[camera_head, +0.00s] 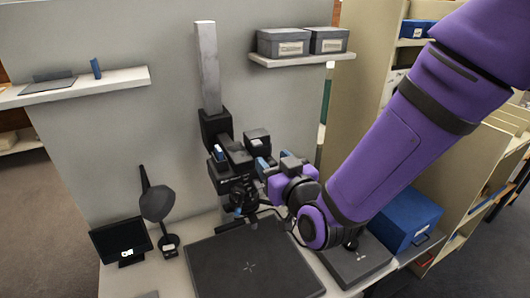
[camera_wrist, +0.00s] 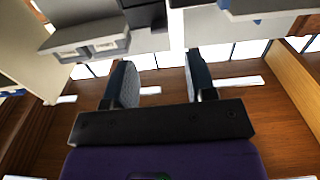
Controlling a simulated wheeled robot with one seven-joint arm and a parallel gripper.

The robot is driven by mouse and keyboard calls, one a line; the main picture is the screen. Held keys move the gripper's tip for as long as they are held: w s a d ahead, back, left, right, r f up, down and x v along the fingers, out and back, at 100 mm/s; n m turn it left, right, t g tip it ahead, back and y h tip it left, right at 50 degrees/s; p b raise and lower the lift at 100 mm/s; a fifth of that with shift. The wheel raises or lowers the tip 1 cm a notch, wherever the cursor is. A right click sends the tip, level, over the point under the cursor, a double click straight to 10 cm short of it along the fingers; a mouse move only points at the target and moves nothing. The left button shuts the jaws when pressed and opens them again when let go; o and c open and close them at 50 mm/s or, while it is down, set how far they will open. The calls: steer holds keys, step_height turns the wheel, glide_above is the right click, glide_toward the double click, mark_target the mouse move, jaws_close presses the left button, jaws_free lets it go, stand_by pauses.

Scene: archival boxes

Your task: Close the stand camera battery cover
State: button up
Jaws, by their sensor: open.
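The stand camera (camera_head: 236,190) is a black device at the lower end of a grey upright column (camera_head: 208,62), above the desk. My gripper (camera_wrist: 160,72) is open, its two dark fingers apart with nothing between them in the wrist view. In the head view my purple arm reaches in from the upper right, and its end is close beside the stand camera, at its right. Whether they touch cannot be told. A dark block (camera_wrist: 145,14) at the top of the wrist view may be part of the camera stand. I cannot make out the battery cover or its position.
A black flat board (camera_head: 250,264) lies on the desk below. A small screen (camera_head: 121,241) and a dark lamp-like item (camera_head: 156,204) stand at left. Grey boxes (camera_head: 283,42) sit on a wall shelf. A blue box (camera_head: 407,220) stands at right behind my arm.

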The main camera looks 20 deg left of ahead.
steer(key=shift+v, duration=1.7)
